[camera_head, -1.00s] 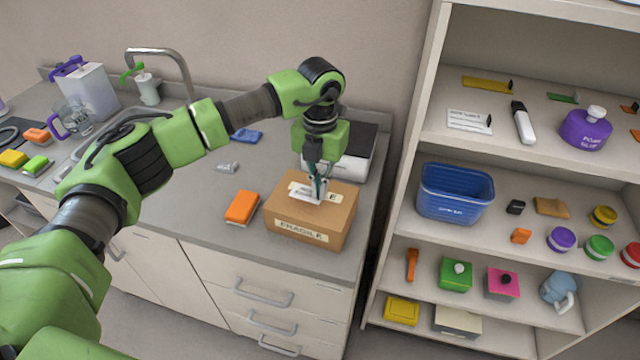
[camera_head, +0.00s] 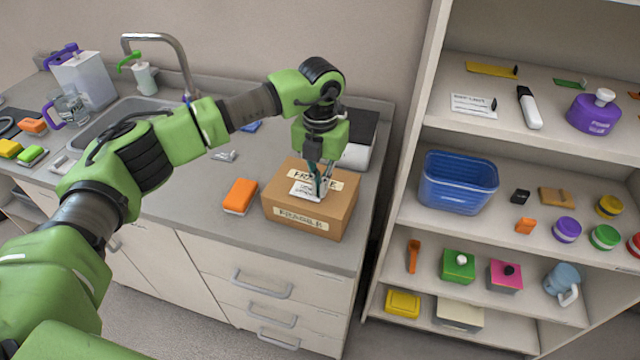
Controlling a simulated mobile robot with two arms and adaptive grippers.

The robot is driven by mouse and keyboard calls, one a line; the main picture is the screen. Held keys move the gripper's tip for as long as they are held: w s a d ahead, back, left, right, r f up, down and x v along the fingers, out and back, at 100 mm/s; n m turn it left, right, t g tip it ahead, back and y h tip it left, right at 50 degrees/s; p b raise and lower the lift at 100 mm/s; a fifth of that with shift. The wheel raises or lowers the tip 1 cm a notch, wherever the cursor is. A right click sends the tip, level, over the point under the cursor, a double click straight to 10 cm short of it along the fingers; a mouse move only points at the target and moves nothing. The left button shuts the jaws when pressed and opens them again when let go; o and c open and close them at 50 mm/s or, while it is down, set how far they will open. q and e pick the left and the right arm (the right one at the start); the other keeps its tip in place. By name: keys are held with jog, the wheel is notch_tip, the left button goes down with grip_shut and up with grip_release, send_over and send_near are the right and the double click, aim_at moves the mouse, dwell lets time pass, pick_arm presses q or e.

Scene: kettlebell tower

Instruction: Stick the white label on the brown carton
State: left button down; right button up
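The brown carton (camera_head: 345,216) sits on the grey counter near its right end. It has a FRAGILE strip on its front and another across its top. The white label (camera_head: 305,191) with dark print is at the carton's top face, in front of the top strip and partly covering it. My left gripper (camera_head: 320,190) points down over the carton, with its fingertips at the label's right edge. It looks shut on that edge, though the fingers hide the grip. I cannot tell whether the label touches the carton. My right gripper is out of view.
An orange block (camera_head: 240,196) lies just left of the carton. A black-and-white box (camera_head: 357,150) stands close behind it. A sink and faucet (camera_head: 160,42) are to the left. The shelf unit at right holds a blue bin (camera_head: 457,183) and another white label (camera_head: 473,105).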

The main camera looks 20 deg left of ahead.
pick_arm(q)
jog(key=shift+s+f+b, duration=0.1)
jog(key=shift+f+b, duration=0.2)
jog(key=shift+f, duration=0.1)
dwell(0.9)
jog(key=c, duration=2.2)
grip_release()
jog(key=shift+r, duration=0.25)
notch_tip(320, 180, up, 12)
jog(key=shift+f, duration=0.2)
